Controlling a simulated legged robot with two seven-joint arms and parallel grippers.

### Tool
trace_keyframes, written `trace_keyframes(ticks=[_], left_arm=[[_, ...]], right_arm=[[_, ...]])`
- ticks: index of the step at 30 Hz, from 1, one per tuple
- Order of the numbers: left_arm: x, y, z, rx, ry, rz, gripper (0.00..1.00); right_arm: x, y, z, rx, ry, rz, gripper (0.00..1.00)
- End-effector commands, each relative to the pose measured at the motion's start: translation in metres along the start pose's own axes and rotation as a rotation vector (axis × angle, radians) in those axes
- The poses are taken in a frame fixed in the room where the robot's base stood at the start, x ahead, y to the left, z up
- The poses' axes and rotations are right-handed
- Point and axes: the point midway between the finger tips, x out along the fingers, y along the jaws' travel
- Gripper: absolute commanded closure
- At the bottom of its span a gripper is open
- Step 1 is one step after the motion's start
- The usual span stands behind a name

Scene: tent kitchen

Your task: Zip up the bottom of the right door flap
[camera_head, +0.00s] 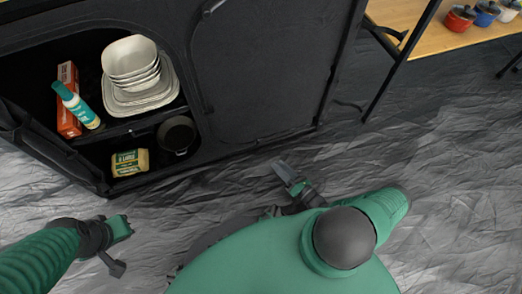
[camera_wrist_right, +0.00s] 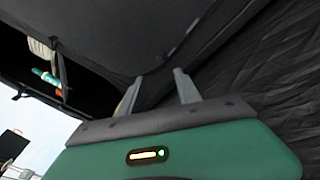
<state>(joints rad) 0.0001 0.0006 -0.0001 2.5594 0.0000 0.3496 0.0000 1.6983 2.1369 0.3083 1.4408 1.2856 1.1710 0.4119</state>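The right door flap (camera_head: 262,65) is a black fabric panel with rounded lower corners on the front of the black cabinet. It covers its opening, and its seam runs along the bottom edge. A small grey tab (camera_head: 214,7) shows near its upper left. I cannot make out a zip slider at the bottom. My right gripper (camera_head: 281,171) is low in front of the flap's bottom edge. In the right wrist view its two grey fingers (camera_wrist_right: 160,90) are apart with nothing clearly between them, facing black fabric. My left gripper (camera_head: 117,248) hangs at lower left, away from the cabinet; its fingers are unclear.
The left compartment is open, with stacked white dishes (camera_head: 132,62), a teal-capped bottle (camera_head: 76,104), a red box (camera_head: 67,78), a yellow package (camera_head: 130,162) and a dark pot (camera_head: 177,134). A wooden table (camera_head: 425,35) with small pots stands upper right. Grey groundsheet (camera_head: 445,160) is clear at right.

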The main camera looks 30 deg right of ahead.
Motion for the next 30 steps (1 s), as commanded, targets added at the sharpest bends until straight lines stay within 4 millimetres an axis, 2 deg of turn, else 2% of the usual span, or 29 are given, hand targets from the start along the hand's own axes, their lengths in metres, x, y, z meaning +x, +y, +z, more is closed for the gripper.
trace_keyframes(ticks=[1,6,13,18,25,30], left_arm=[[0.011,0.0,0.003,0.0,0.0,0.0,1.0],[0.031,0.0,0.007,0.0,0.0,0.0,1.0],[0.052,0.0,0.013,0.0,-0.001,0.0,1.0],[0.055,0.0,0.013,0.0,0.0,0.0,1.0],[0.054,0.0,0.013,0.0,0.0,0.0,1.0],[0.054,0.0,0.013,0.0,0.0,0.0,1.0]], right_arm=[[0.013,-0.003,-0.005,0.0,0.001,0.004,0.6],[0.058,-0.004,-0.005,-0.002,0.001,0.004,0.6],[0.106,-0.003,-0.004,-0.004,0.0,0.003,0.6],[0.119,-0.001,-0.001,-0.003,0.001,0.001,0.6],[0.12,0.0,0.0,-0.004,0.001,0.001,0.6],[0.119,0.0,0.0,-0.004,0.0,0.001,0.82]])
